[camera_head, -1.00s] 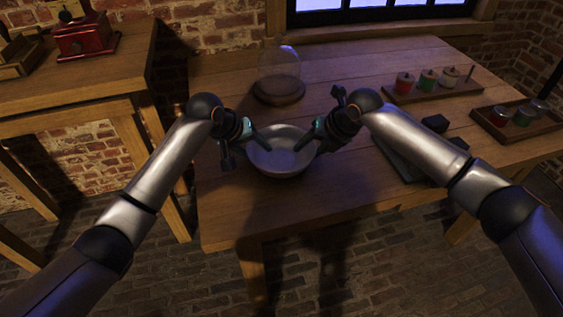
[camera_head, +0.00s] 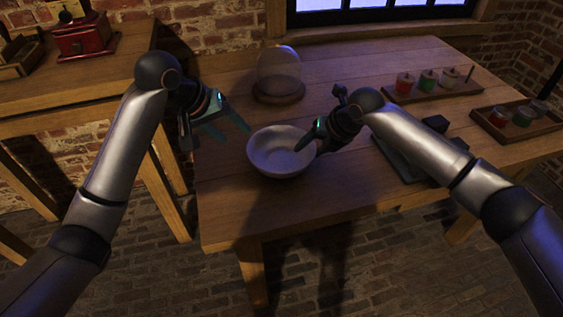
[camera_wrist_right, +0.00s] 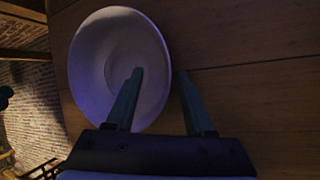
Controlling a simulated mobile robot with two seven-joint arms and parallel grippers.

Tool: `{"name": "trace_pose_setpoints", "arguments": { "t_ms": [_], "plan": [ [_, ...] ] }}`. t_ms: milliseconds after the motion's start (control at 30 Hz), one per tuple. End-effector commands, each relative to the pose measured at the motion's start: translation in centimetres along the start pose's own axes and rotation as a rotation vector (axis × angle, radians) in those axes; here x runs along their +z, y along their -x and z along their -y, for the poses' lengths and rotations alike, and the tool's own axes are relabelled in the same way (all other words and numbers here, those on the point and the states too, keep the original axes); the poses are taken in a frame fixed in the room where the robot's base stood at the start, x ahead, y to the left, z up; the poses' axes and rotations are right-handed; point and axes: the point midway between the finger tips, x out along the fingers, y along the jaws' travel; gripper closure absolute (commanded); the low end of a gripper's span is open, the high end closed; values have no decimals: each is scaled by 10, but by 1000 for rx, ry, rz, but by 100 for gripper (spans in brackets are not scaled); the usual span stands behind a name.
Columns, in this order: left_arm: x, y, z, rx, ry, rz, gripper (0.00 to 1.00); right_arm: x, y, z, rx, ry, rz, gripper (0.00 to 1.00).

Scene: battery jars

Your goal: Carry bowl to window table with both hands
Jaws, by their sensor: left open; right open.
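A pale, empty bowl (camera_head: 281,150) sits upright on the wooden table (camera_head: 230,215) below the window, near its front left part. It also shows in the right wrist view (camera_wrist_right: 100,60). My left gripper (camera_head: 231,127) is open and empty, left of the bowl and apart from it. My right gripper (camera_head: 308,143) is open at the bowl's right rim. In the right wrist view one finger of the right gripper (camera_wrist_right: 158,90) lies over the bowl's inside and the other is outside the rim. Whether they touch the rim I cannot tell.
A glass dome (camera_head: 279,75) stands behind the bowl. Trays with small jars (camera_head: 432,88) (camera_head: 520,118) and dark flat items (camera_head: 405,160) are to the right. Another table (camera_head: 70,85) with a red grinder (camera_head: 84,38) stands left. The table's front edge is clear.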

Motion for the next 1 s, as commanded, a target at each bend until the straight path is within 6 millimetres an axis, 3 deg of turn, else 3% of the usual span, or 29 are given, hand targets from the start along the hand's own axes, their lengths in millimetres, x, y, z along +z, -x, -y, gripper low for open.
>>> {"name": "trace_pose_setpoints", "arguments": {
  "t_ms": [533,700,1000],
  "plan": [
    [0,0,0,0,0,0,40,1,101,0,0,1,4,47],
    [0,0,0,0,0,0,40,0,115,0,0,1,1,47],
    [0,0,0,0,0,0,40,0,117,0,0,1,1,47]
  ]
}}
